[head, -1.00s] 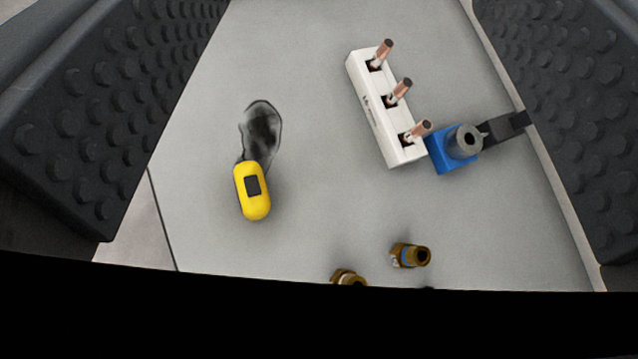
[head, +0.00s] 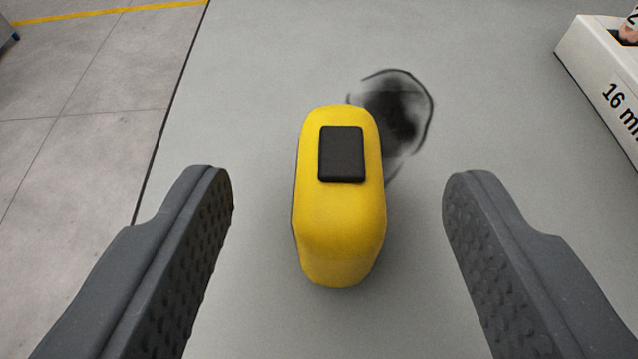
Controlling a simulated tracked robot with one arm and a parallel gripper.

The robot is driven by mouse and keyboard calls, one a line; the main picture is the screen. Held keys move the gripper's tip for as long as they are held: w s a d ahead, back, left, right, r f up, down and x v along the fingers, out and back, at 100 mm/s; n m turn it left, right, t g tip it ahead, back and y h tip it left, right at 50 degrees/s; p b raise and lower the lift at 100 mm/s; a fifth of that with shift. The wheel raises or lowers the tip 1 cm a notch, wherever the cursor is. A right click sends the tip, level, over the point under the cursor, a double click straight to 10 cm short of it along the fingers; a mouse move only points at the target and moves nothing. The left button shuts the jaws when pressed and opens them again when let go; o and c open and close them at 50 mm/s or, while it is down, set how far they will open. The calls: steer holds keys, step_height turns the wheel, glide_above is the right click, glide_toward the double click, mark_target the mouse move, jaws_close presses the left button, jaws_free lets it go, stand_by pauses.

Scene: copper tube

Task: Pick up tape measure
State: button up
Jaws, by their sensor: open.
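The yellow tape measure (head: 340,225) stands on the grey table in the middle of the head view, with a black square pad on its top. My gripper (head: 337,185) is open, with one dark studded finger to the left of the tape measure and one to the right. There is a clear gap between each finger and the tape measure, and neither touches it. A dark, clear-rimmed loop or patch (head: 397,110) shows just behind the tape measure and is partly hidden by it; I cannot tell what it is.
A white block marked "16 mm" (head: 600,75) with a copper piece in it stands at the upper right edge.

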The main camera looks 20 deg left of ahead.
mark_target(340, 185)
steer(key=shift+f+x, duration=0.15)
steer(key=shift+x, duration=1)
steer(key=shift+f+x, duration=0.15)
steer(key=shift+x, duration=1)
steer(key=shift+w+f, duration=0.15)
steer(key=shift+w, duration=0.3)
steer(key=c, duration=1.2)
